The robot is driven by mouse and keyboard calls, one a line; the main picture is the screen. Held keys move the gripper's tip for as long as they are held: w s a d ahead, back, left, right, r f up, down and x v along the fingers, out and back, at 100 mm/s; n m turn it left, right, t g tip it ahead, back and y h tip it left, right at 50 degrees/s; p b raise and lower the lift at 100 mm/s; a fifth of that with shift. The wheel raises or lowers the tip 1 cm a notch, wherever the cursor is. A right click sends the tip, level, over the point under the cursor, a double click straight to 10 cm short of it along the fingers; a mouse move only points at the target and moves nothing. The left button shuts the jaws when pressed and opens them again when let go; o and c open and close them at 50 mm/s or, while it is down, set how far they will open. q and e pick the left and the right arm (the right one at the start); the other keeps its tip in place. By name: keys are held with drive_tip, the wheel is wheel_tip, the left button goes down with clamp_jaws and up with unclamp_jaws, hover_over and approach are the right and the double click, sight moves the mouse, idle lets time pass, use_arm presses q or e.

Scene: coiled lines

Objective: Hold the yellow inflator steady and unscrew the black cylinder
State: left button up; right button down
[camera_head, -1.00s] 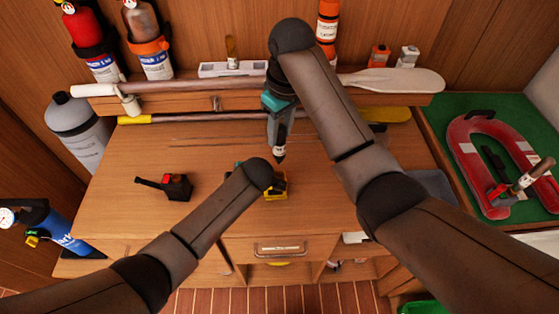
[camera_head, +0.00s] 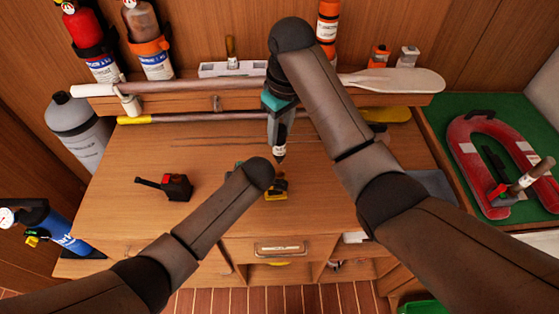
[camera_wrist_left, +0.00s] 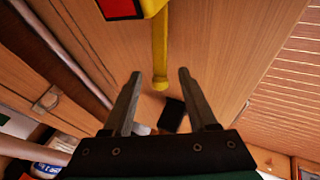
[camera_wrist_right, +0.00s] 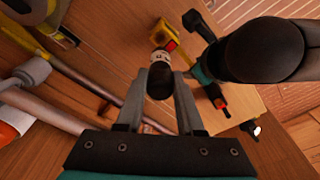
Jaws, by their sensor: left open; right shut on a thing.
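The yellow inflator (camera_head: 276,193) is near the table's front, beside the end of my left forearm, with a dark red part on it. In the left wrist view, its yellow tube (camera_wrist_left: 160,50) points in between the fingers. My left gripper (camera_wrist_left: 157,78) is open, with no finger visibly touching it; my forearm hides it in the head view. My right gripper (camera_wrist_right: 160,80) is shut on the black cylinder (camera_wrist_right: 160,86), which has a white label. In the head view, the cylinder (camera_head: 280,152) points down above the inflator, seemingly apart from it.
A black-and-red device (camera_head: 178,187) lies on the table (camera_head: 140,220) to the left. A paddle (camera_head: 395,80) lies along the back ledge, with a yellow-ended pole (camera_head: 135,119) below it. A red horseshoe float (camera_head: 475,160) lies on green at right. The table's left part is mostly clear.

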use_arm(q)
drive_tip(key=v, duration=1.1)
drive_tip(key=shift+r, duration=0.2)
drive_tip(key=shift+s, duration=0.1)
